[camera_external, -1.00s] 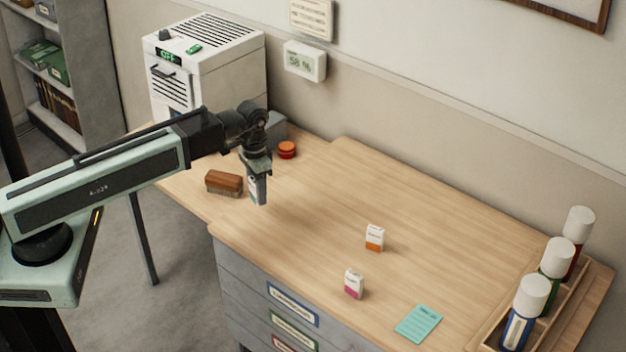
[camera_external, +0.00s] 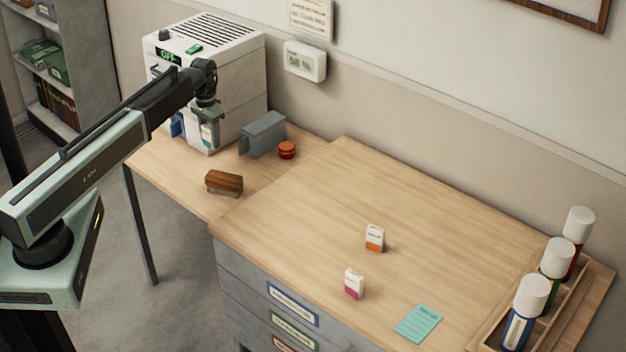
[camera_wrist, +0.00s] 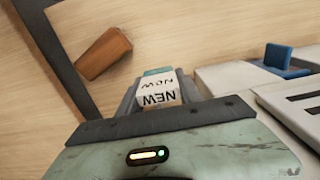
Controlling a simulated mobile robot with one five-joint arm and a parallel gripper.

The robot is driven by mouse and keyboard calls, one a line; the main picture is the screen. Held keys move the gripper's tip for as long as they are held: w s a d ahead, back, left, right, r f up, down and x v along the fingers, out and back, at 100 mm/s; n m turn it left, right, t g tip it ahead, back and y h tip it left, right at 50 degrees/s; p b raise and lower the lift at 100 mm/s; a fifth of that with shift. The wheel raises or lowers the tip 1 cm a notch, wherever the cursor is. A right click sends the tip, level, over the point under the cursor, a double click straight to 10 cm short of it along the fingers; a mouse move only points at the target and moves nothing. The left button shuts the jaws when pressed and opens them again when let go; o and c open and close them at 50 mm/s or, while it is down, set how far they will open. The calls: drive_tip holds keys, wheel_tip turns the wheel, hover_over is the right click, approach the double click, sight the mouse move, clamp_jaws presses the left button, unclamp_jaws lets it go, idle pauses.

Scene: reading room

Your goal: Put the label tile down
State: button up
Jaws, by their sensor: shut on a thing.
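My gripper (camera_external: 208,122) is at the front of the white machine, above the left part of the table. It is shut on the label tile (camera_wrist: 158,92), a small white tile with a teal part and the word NEW, seen in the wrist view. The tile hangs between the jaws, and in the external view it is small and partly hidden by them. Two similar small tiles stand upright on the table: one white and orange (camera_external: 374,238), one white and magenta (camera_external: 354,285).
The white machine (camera_external: 230,95) stands right behind my gripper, with a blue part (camera_wrist: 288,58) at its front. A brown brush (camera_external: 224,182), a grey holder (camera_external: 263,134) and a red round tin (camera_external: 287,150) are nearby. A teal card (camera_external: 419,323) lies front right; the table's middle is clear.

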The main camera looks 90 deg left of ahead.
wheel_tip(320, 180, down, 10)
drive_tip(key=b, duration=0.9)
drive_tip(key=shift+f+b, duration=0.1)
drive_tip(key=shift+b, duration=0.2)
drive_tip(key=shift+r, duration=0.25)
drive_tip(key=shift+f, duration=0.25)
drive_tip(key=o, duration=1.4)
drive_tip(key=shift+r, duration=0.1)
drive_tip(key=shift+c, duration=0.2)
wheel_tip(320, 180, up, 13)
drive_tip(key=p, duration=1.2)
drive_tip(key=shift+f+p, duration=0.2)
drive_tip(key=shift+p, duration=0.2)
drive_tip(key=shift+f, duration=0.15)
